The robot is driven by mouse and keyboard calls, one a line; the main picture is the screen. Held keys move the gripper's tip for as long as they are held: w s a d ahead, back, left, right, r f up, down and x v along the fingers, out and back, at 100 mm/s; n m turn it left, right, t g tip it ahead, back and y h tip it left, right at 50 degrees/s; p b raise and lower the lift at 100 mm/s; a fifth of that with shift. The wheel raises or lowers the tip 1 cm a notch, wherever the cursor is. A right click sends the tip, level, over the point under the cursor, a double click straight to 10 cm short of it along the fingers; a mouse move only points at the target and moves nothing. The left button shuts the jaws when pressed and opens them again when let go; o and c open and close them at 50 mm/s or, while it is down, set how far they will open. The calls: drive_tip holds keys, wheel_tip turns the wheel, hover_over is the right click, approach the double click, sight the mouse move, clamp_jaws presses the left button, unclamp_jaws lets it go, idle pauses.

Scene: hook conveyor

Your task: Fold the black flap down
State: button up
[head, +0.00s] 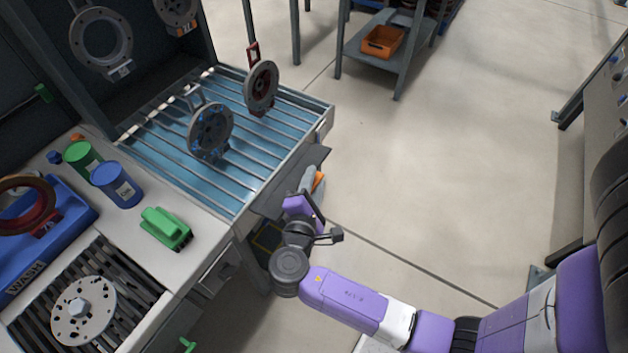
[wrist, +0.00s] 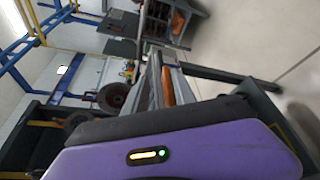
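A dark grey-black panel (head: 308,163), which looks like the flap, sticks out from the right side of the slatted blue wash table in the head view. Its exact angle is hard to tell, and my gripper partly covers it. My gripper (head: 314,192) is beside this panel, low at the table's right side; I cannot tell if they touch.
An orange bin (head: 382,41) sits on a far shelf. Floor to the right is clear.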

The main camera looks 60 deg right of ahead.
drive_tip(key=v, duration=0.8)
drive_tip(key=shift+b, duration=0.35)
drive_tip(key=shift+w, duration=0.1)
